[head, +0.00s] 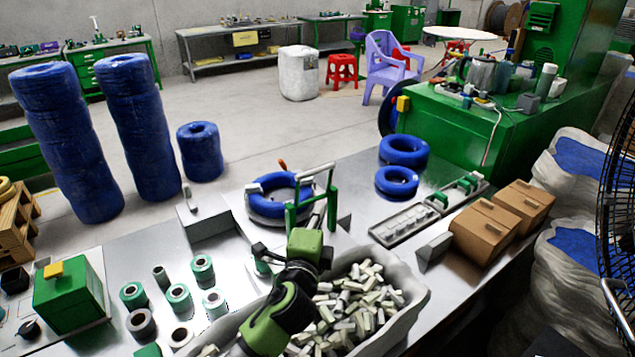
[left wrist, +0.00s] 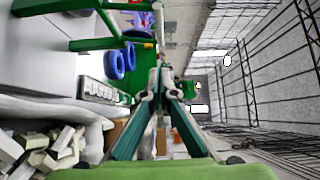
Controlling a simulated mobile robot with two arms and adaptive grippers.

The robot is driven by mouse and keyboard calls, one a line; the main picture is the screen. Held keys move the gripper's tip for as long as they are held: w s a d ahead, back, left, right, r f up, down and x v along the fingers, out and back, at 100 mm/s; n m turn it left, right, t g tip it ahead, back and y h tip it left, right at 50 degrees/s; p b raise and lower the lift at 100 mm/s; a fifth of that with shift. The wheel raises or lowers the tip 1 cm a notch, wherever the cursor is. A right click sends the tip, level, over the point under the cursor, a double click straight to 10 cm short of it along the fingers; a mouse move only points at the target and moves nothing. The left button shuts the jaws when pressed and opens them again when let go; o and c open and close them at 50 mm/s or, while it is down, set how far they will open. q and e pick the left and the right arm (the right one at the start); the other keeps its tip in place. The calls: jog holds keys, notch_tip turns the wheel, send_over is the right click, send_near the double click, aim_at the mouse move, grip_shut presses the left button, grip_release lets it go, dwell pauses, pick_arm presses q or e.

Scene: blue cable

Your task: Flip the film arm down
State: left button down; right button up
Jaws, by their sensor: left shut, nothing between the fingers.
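The film arm (head: 290,215) is a green frame with a grey bar across its top. It stands raised beside a blue cable coil (head: 268,207) on the table. Green bars of the frame also show at the upper left of the left wrist view (left wrist: 92,44). My left gripper (head: 320,217) is just in front of the frame in the head view and partly overlaps it; I cannot tell whether they touch. In the left wrist view its fingers (left wrist: 161,82) meet at the tips, with nothing held. My right gripper is not in view.
A bin of pale pieces (head: 350,305) lies under my left arm. Green-and-grey rolls (head: 178,297) stand to the left. Two blue coils (head: 397,182), a grey rack (head: 405,224) and brown boxes (head: 487,232) are to the right. A fan (head: 620,200) stands at the far right.

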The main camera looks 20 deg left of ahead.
pick_arm(q)
jog(key=b, duration=0.3)
send_near(320, 172)
jog(key=w+d, duration=0.3)
jog(key=w+a, duration=0.1)
jog(key=w+a+b, duration=0.1)
jog(key=w+a, duration=0.1)
jog(key=shift+a+f, duration=0.15)
jog(key=shift+a, duration=0.15)
